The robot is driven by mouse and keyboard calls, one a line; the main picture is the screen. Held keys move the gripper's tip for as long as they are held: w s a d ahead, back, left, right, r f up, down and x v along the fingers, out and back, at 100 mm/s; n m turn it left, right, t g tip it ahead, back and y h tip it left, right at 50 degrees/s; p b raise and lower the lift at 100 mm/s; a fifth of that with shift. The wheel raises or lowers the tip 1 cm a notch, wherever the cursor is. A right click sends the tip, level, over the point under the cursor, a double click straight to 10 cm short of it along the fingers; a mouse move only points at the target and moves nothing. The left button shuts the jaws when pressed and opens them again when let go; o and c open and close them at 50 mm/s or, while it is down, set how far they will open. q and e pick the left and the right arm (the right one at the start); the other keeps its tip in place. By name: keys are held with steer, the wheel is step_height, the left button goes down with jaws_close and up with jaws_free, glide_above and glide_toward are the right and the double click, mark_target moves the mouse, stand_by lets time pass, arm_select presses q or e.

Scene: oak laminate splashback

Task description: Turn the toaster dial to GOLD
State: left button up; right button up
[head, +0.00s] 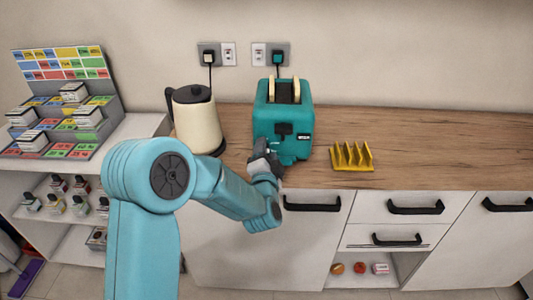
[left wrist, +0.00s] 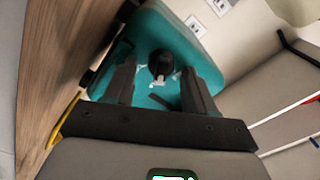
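The teal toaster (head: 298,118) stands on the wooden counter, with two slices of bread in its top and a black lever (head: 284,128) on its front. My left gripper (head: 270,158) is at the lower front of the toaster and hides the dial in the head view. In the left wrist view, the black dial (left wrist: 160,66) shows on the teal toaster face (left wrist: 180,45). The fingers of my left gripper (left wrist: 158,80) are apart, one on each side of the dial, with gaps visible. I cannot read the dial's setting. My right gripper is not in view.
A cream kettle (head: 197,122) stands left of the toaster. A yellow toast rack (head: 352,157) stands to its right. The counter (head: 440,150) farther right is clear. Drawers with black handles (head: 416,208) are below. A shelf with a stepped display (head: 65,120) is at the left.

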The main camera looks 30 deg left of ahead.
arm_select(q)
steer(key=shift+s+d, duration=0.1)
steer(key=b+v, duration=1.1)
steer(key=v, duration=0.5)
steer(key=shift+b, duration=0.35)
